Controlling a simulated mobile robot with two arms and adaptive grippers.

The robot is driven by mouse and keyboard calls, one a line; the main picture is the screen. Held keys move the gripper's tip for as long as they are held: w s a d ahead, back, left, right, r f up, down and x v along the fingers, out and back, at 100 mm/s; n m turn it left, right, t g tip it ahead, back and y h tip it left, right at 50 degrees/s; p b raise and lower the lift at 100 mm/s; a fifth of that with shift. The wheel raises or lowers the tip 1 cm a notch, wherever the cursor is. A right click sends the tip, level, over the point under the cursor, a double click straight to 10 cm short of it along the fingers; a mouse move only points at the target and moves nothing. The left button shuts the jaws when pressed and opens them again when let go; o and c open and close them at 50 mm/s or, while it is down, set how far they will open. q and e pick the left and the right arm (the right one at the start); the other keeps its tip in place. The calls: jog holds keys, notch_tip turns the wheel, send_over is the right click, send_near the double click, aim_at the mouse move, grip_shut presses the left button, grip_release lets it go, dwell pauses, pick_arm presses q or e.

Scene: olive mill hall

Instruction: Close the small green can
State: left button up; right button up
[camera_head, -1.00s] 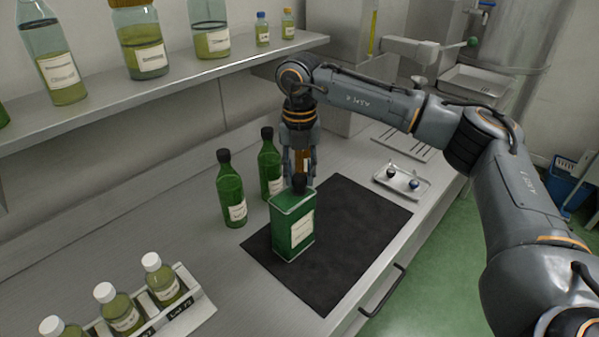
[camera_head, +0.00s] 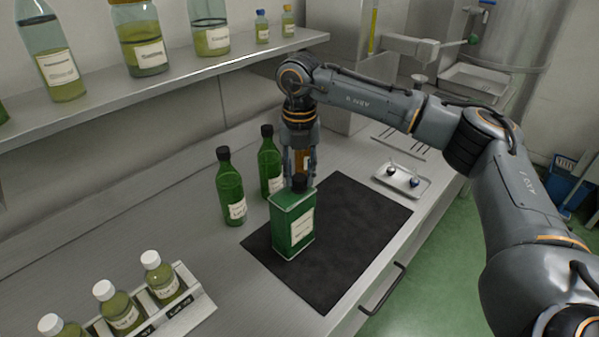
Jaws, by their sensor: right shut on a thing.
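The small green can (camera_head: 292,228) stands upright on the dark mat (camera_head: 350,215), its white label facing the front right. A black cap (camera_head: 299,183) is at the can's top, directly under my right gripper (camera_head: 299,181). My right gripper points straight down and is shut on the black cap. Whether the cap is fully seated on the can's neck cannot be told, as the fingers partly hide it. My left gripper is not in view.
Two green bottles (camera_head: 231,190) with black caps stand close left of the can. A small metal tray (camera_head: 402,192) with two dark round items lies at the right. A rack (camera_head: 190,305) of white-capped bottles is front left. A shelf (camera_head: 200,72) holds jars.

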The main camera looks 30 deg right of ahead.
jog(key=shift+f, duration=0.15)
jog(key=o, duration=1)
jog(key=shift+c, duration=1)
